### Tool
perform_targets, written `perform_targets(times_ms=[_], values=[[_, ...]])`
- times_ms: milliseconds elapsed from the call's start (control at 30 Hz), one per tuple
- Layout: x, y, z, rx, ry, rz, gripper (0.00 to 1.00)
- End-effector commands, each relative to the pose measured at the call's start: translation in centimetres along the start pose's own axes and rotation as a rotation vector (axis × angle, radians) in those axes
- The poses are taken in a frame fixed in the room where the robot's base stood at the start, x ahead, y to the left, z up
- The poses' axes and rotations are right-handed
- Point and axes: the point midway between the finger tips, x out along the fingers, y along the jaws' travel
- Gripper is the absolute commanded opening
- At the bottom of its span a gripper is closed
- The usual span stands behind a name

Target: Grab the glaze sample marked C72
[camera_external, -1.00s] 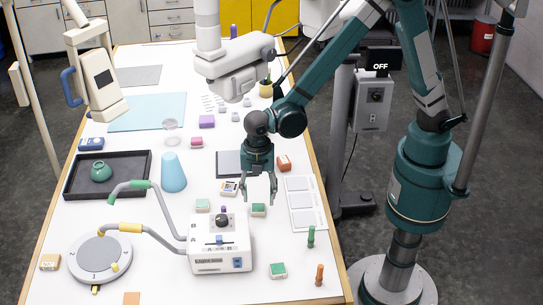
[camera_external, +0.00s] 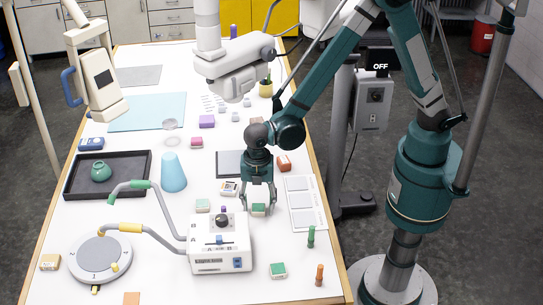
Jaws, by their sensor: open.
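My gripper (camera_external: 258,205) points down with its fingers open. The fingers are on either side of a small green-topped sample (camera_external: 258,209) on the white table, behind and right of the white control box. A small sample with a dark, patterned top (camera_external: 228,188) lies just left of my gripper. The markings on the samples are too small to read, so I cannot tell which is C72.
The white control box (camera_external: 220,262) with curved hoses stands close to my gripper at front left. A white panel tray (camera_external: 305,204) lies to the right. A blue cone (camera_external: 172,172) and a black tray (camera_external: 72,188) are farther left. Green (camera_external: 311,237) and orange (camera_external: 319,275) pegs stand at front right.

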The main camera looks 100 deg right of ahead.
Motion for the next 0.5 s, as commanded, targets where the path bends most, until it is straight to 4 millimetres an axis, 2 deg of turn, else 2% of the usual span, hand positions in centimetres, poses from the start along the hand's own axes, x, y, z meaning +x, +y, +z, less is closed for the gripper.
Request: perform_targets(times_ms=[200, 433, 500], values=[[-0.01, 0.00, 0.00, 0.000, 0.000, 0.000, 0.48], [-0.01, 0.00, 0.00, 0.000, 0.000, 0.000, 0.17], [-0.01, 0.00, 0.00, 0.000, 0.000, 0.000, 0.17]])
